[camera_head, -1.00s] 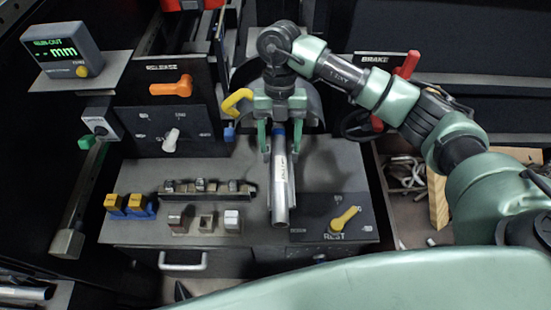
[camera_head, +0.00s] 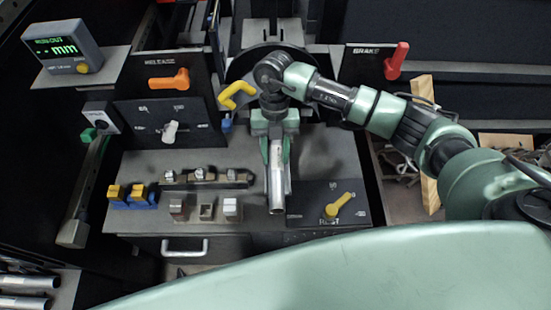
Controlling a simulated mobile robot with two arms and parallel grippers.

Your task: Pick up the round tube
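The round tube (camera_head: 277,190) is a silver metal cylinder lying on the grey deck of the bench, its near end pointing towards me. My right gripper (camera_head: 276,153) reaches down over the tube's far part. Its green fingers stand close against both sides of the tube and look shut on it. The far end of the tube is hidden under the gripper. The tube appears to be still at deck level. My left gripper is not in view.
A panel with a yellow REST knob (camera_head: 342,204) lies right of the tube. Small blocks (camera_head: 205,210) and a dark rail (camera_head: 200,179) lie left. More tubes (camera_head: 25,292) lie at lower left.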

